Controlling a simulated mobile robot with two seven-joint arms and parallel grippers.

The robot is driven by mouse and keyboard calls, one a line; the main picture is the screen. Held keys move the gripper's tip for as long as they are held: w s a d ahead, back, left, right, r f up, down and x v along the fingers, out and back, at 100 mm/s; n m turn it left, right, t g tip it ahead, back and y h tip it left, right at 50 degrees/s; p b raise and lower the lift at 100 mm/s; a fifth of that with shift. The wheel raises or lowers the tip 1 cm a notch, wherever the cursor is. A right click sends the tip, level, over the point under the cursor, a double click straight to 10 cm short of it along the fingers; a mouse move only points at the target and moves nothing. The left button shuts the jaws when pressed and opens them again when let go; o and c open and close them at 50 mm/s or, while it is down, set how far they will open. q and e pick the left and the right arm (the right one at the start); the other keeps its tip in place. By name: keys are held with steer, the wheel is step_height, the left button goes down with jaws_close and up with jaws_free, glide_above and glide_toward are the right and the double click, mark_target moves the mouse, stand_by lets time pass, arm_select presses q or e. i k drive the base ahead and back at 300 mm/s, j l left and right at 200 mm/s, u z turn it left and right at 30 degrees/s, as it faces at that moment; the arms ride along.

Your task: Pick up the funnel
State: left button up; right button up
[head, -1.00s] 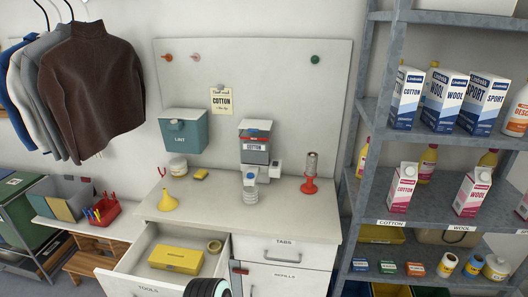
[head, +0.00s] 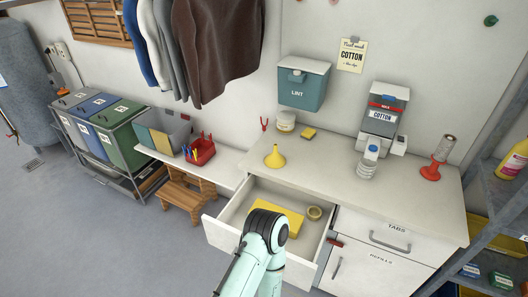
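The yellow funnel (head: 275,157) stands wide end down, spout up, on the left part of the light countertop (head: 325,165), near its front edge. One of my arms reaches in from the bottom of the head view, its dark joint overlapping the front of the open drawer. No gripper fingers show, so neither gripper can be placed relative to the funnel. Nothing touches the funnel.
The open drawer (head: 217,232) below the funnel holds a yellow box (head: 277,219) and a tape roll (head: 314,213). A yellow sponge (head: 308,133), a jar (head: 286,120), a clear bottle (head: 368,162) and a red stand (head: 431,172) share the counter. A lint bin (head: 303,88) hangs above.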

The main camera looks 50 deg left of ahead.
mark_target(275, 160)
steer(key=j, duration=1.1)
steer(key=k+j, duration=0.15)
steer(key=j, duration=2)
steer(key=k+j, duration=0.15)
steer(key=j, duration=0.9)
